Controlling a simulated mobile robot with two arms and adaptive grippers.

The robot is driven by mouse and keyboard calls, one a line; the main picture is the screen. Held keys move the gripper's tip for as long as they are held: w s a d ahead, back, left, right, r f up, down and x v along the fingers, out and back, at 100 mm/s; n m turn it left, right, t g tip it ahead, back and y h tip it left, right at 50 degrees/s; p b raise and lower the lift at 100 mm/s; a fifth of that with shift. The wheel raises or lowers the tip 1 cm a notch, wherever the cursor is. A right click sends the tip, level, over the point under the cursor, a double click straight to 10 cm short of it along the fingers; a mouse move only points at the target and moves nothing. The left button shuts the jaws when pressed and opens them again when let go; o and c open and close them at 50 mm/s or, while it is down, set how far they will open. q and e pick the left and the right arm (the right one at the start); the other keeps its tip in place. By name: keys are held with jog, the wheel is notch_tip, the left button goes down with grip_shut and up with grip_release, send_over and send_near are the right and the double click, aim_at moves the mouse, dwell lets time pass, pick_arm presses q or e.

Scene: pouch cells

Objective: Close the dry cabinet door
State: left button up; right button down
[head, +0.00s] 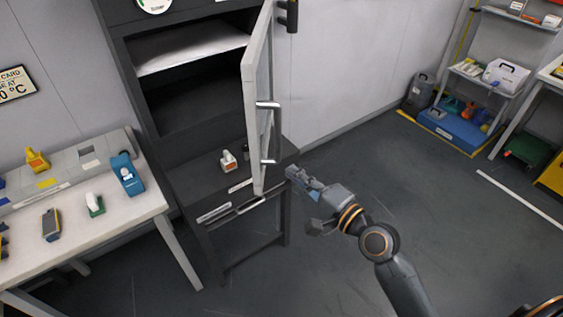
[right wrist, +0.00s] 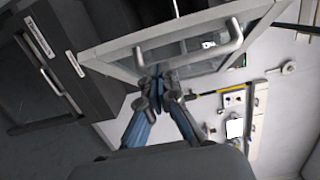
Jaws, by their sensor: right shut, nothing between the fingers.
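The dark dry cabinet (head: 125,75) stands against the back wall in the head view. Its light-framed door (head: 257,85) is swung wide open, and the inner shelves show. The door carries a metal bar handle (head: 277,130); the door (right wrist: 105,48) and handle (right wrist: 232,42) also show in the right wrist view. My right gripper (head: 291,173) is shut and empty, just right of the door's lower edge. In the right wrist view its fingertips (right wrist: 157,75) overlap the door near one handle end; I cannot tell if they touch. My left gripper is not in view.
A white table (head: 130,217) with tools stands at left. A shelf rack (head: 480,80) and blue box (head: 450,128) are at back right.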

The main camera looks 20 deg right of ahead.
aim_at(260, 147)
jog(key=p+x, duration=0.2)
jog(key=x, duration=0.6)
jog(key=shift+w+a, duration=0.1)
jog(key=shift+w, duration=0.1)
jog(key=shift+w+a, duration=0.15)
jog(key=shift+w, duration=0.15)
jog(key=shift+a+f, duration=0.1)
